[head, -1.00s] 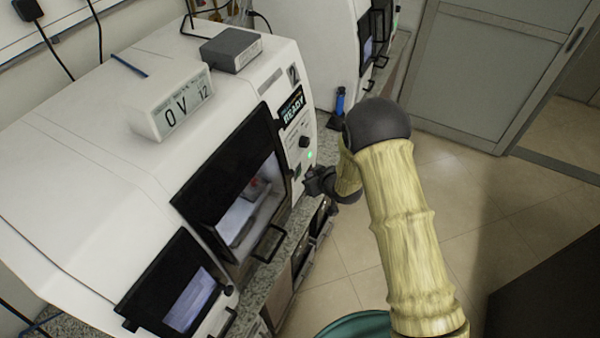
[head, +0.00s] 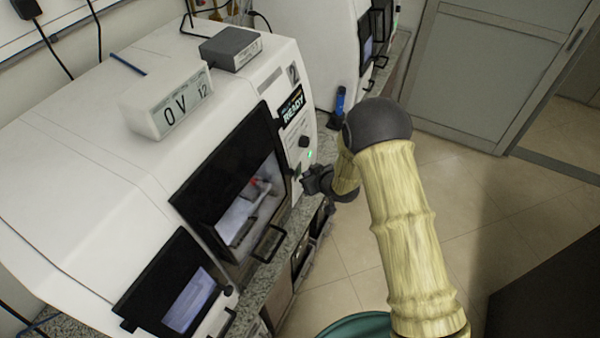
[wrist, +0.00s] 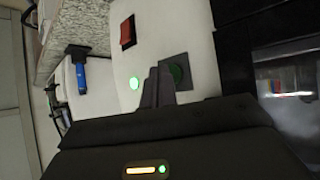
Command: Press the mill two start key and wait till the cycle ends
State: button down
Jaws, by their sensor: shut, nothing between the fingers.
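Mill two is the white machine (head: 92,175) marked "2", with a small display (head: 292,107) reading READY. On its front a green lamp (head: 309,154) is lit; it also shows in the wrist view (wrist: 134,83). The start key appears to be the round green key (wrist: 178,73) on a dark square plate. My gripper (head: 306,182) is at the right side of the mill's front panel. In the wrist view my shut, empty fingers (wrist: 158,78) are right beside the green key and partly cover its plate. I cannot tell whether they touch it.
A red key (wrist: 127,31) is on the same panel. The dark-framed window (head: 232,180) shows the mill's interior. A second white machine (head: 328,45) is farther back.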

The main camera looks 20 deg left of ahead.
jog(key=shift+a, duration=0.4)
dwell(0.6)
jog(key=shift+d, duration=0.1)
jog(key=shift+d+b, duration=0.3)
jog(key=shift+d, duration=0.4)
jog(key=shift+s+d+r, duration=0.1)
jog(key=shift+s+d, duration=0.05)
jog(key=shift+d, duration=1.1)
jog(key=shift+s+d+r, duration=0.1)
jog(key=shift+d, duration=1.15)
